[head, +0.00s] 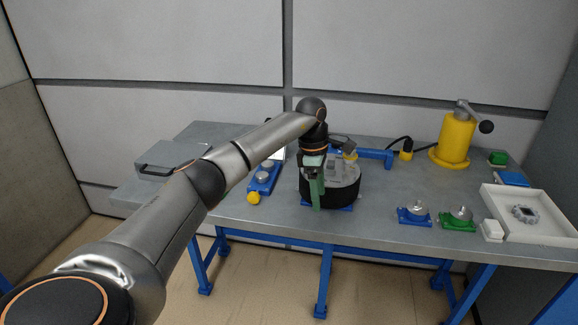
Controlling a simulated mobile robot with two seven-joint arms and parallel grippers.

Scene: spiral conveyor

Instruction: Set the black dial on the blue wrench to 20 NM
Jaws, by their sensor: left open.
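My left arm reaches in from the left, and its gripper (316,185) points down at the front of a round black drum (345,190) with a grey top. The jaws are open, with a green finger in front of the drum; I see nothing held between them. Behind the drum, a blue bar with a bent end (376,154) lies on the table and looks like the blue wrench. Its left part is hidden by my gripper and the drum. I cannot make out the black dial or any setting on it. My right gripper is not in view.
The grey table (290,218) also holds a blue fixture with a yellow ball (254,198), a yellow cylinder with a lever (455,140), a blue fixture (414,217), a green fixture (458,220) and a white tray (545,235).

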